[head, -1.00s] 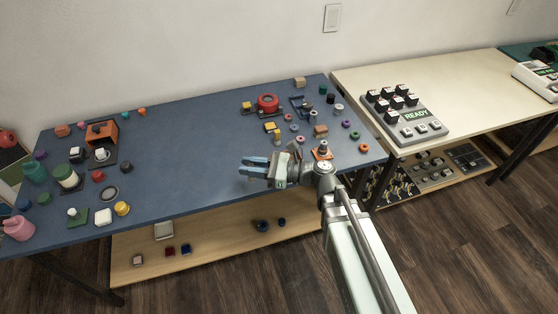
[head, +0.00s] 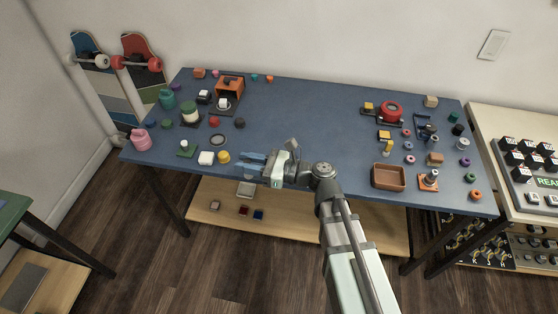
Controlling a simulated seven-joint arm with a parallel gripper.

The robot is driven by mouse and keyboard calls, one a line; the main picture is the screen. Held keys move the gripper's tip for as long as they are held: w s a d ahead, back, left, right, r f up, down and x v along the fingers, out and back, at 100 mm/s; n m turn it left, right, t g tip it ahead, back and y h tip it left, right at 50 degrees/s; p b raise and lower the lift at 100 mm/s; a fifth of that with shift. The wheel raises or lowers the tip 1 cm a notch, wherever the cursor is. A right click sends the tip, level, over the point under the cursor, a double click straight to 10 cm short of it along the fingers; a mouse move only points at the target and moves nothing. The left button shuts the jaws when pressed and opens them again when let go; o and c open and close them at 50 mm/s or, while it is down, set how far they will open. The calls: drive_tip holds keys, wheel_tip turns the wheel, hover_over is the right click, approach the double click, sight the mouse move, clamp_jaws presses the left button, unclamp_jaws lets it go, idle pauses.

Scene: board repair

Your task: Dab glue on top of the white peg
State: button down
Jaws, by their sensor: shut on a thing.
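A small white peg (head: 185,143) stands upright on a green square base (head: 187,152) at the front left of the blue table. My gripper (head: 253,161) is to the right of it, over the table's front edge, with its blue fingers pointing left. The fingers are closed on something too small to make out. A gap separates them from the peg. A white jar with a green top (head: 190,112) stands on a dark pad behind the peg. I cannot tell whether it holds the glue.
A pink jug (head: 141,139) stands left of the peg. A brown tray (head: 388,178) is to the right. The blue table's (head: 300,115) middle is largely clear.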

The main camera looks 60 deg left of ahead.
drive_tip(key=s+a+r+g, duration=0.1)
drive_tip(key=s+a, duration=0.4)
drive_tip(key=s, duration=0.4)
drive_tip(key=s+a+r, duration=0.1)
drive_tip(key=s+a, duration=0.4)
drive_tip(key=s, duration=0.3)
drive_tip(key=w+a+f+m+t+y, duration=0.35)
drive_tip(key=w+a+m+t, duration=0.35)
drive_tip(key=w+a+t, duration=0.35)
drive_tip(key=shift+y, duration=0.45)
drive_tip(key=shift+w+d+f, duration=0.15)
drive_tip(key=shift+f, duration=1.15)
drive_tip(key=shift+w+d+f, duration=0.1)
drive_tip(key=shift+w+f, duration=0.05)
drive_tip(key=shift+f, duration=1.1)
drive_tip(key=shift+f, duration=0.5)
wheel_tip(320, 180, up, 7)
drive_tip(key=shift+s+n+g, duration=0.15)
drive_tip(key=shift+n+g, duration=0.15)
drive_tip(key=shift+g, duration=0.05)
